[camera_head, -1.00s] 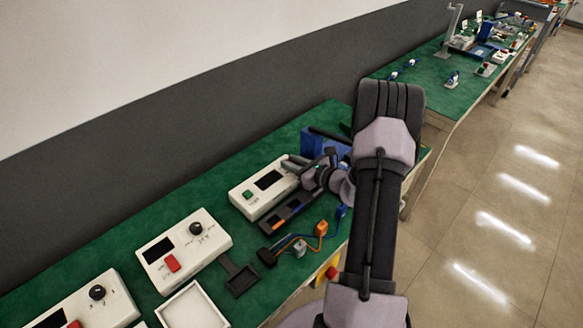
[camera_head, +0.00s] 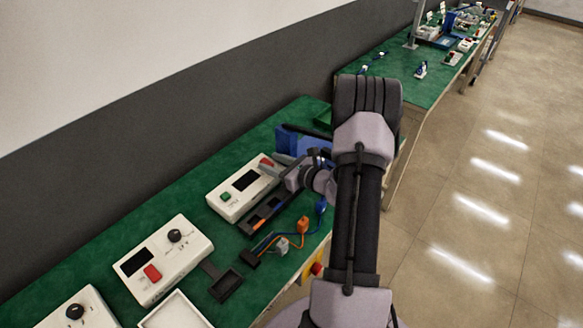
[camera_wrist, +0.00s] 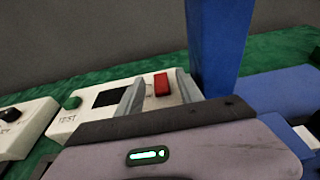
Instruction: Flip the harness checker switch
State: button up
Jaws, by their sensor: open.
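The harness checker (camera_head: 228,203) is a white box with a dark screen and a green button on the green bench. Its red switch (camera_head: 267,162) shows at the box's far right end. My gripper (camera_head: 280,160) is at that end, close to the switch. In the wrist view, the checker (camera_wrist: 62,127) lies ahead, with its green TEST button (camera_wrist: 72,102) at the left. The red switch (camera_wrist: 162,84) appears between the two grey fingers of my open gripper (camera_wrist: 162,92). I cannot tell whether a finger touches the switch or the box.
A blue stand (camera_head: 290,142) is close beyond the gripper; its post (camera_wrist: 216,45) rises just right of the fingers. A dark tray (camera_head: 262,218) and connectors on orange and blue wires (camera_head: 303,225) lie in front. Another white box (camera_head: 190,250) with a red switch stands nearer.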

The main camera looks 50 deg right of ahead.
jog(key=p+v, duration=0.4)
jog(key=v, duration=1.1)
jog(key=shift+s, duration=0.3)
jog(key=shift+d+r, duration=0.1)
